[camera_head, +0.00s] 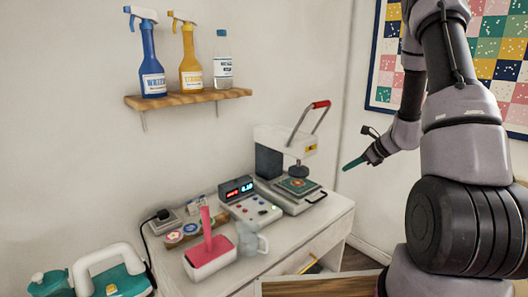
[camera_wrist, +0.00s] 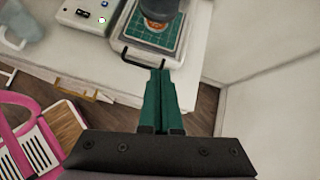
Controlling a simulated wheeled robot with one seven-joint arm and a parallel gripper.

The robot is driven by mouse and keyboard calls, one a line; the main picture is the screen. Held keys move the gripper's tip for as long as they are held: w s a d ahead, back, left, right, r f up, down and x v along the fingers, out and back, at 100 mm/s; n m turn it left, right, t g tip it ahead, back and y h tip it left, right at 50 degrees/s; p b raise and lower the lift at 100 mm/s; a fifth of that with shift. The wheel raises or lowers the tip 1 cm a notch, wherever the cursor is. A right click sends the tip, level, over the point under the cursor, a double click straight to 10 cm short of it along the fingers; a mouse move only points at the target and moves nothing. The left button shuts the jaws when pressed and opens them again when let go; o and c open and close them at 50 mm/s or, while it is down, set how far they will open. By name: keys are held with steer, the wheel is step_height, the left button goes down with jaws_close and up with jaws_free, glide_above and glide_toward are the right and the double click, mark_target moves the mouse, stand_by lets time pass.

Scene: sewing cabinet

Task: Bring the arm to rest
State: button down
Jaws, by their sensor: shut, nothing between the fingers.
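My gripper (camera_head: 353,164) hangs in the air to the right of the heat press, clear of the cabinet's right edge. In the wrist view its green fingers (camera_wrist: 160,90) are together with nothing between them. They overlap the press's black front handle in that picture, but I cannot tell the gap in depth. My arm rises on the right side of the head view, bent down toward the gripper.
The heat press (camera_head: 290,190) with a raised red-tipped lever and the control box (camera_head: 247,202) stand on the white cabinet (camera_head: 285,239). A pink-handled container (camera_head: 209,257) and a clear jug (camera_head: 251,240) are nearby. A shelf (camera_head: 190,97) holds bottles. A drawer (camera_head: 310,270) is open.

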steer(key=s+a+r+n+g, duration=0.1)
steer(key=s+a+r+n, duration=0.45)
steer(key=r, duration=0.55)
steer(key=s+a+r+n+g, duration=0.1)
steer(key=s+a+r+n, duration=0.5)
steer(key=r, duration=0.4)
steer(key=s+r+n+t+h, duration=0.1)
steer(key=s+r+n, duration=0.2)
steer(key=s, duration=0.3)
steer(key=s+d+r+n+h, duration=0.1)
steer(key=s+r+n+h, duration=0.1)
steer(key=s, duration=0.4)
steer(key=s+r+n+t+h, duration=0.1)
steer(key=s+r+n, duration=0.3)
steer(key=s+n, duration=0.1)
steer(key=shift+s+d+t, duration=0.15)
steer(key=shift+s+t, duration=0.15)
steer(key=shift+s, duration=0.25)
steer(key=shift+r, duration=0.1)
